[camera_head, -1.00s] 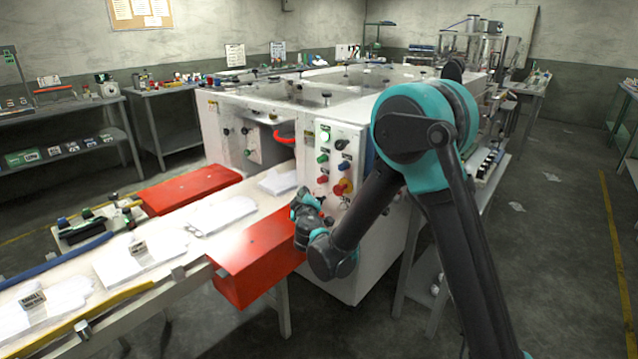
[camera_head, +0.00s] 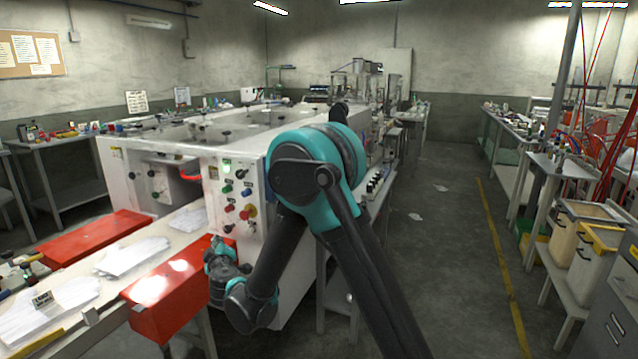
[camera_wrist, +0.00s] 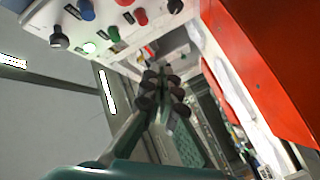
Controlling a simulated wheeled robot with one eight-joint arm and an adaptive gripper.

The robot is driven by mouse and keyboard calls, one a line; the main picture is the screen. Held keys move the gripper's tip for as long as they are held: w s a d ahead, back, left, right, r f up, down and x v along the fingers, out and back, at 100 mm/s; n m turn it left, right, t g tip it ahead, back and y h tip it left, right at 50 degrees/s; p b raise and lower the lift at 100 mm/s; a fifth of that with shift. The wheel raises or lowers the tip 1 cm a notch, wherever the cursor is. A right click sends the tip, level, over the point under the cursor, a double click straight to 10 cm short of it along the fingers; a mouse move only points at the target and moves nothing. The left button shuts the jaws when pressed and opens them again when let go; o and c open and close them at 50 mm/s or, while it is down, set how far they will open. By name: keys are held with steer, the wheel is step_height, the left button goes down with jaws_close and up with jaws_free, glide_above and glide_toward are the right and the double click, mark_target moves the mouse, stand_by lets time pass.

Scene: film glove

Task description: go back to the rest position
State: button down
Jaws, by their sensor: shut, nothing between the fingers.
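My gripper (camera_wrist: 163,92) shows in the wrist view with its dark finger pads close together and nothing between them. In the head view my gripper (camera_head: 218,255) is small and partly blurred, beside the machine's control panel and the red guard. The white machine (camera_head: 240,168) stands left of centre. Its control panel (camera_head: 238,196) carries red, green, blue and black knobs and a lit green lamp. The panel also shows at the top of the wrist view (camera_wrist: 95,22).
A red guard (camera_head: 165,292) lies close to my gripper, and another red guard (camera_head: 95,236) is across the conveyor (camera_head: 190,222). Flat white gloves (camera_head: 132,256) lie on the conveyor.

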steer(key=w+d+m+g+h, duration=0.1)
steer(key=w+d+m+h, duration=0.15)
steer(key=d, duration=0.85)
steer(key=w+d+m+g+h, duration=0.1)
steer(key=w+d+m+h, duration=0.2)
steer(key=d, duration=0.8)
steer(key=s+d+f+m+g+h, duration=0.1)
steer(key=s+d+m+h, duration=0.15)
steer(key=d, duration=0.55)
steer(key=s+d+f+m+g+h, duration=0.15)
steer(key=s+d, duration=0.25)
steer(key=d, duration=0.4)
steer(key=s+d+f+m+g, duration=0.3)
steer(key=s+d+f+g, duration=0.1)
steer(key=s+d, duration=0.6)
steer(key=s+d+f+m+g+y, duration=0.1)
steer(key=s+f, duration=0.1)
steer(key=s, duration=0.5)
steer(key=s+d+f+m+g+y, duration=0.1)
steer(key=s+d+f+g, duration=0.1)
steer(key=s, duration=0.5)
steer(key=shift+s+f+y, duration=0.3)
steer(key=shift+f+y, duration=0.05)
steer(key=shift+f, duration=0.05)
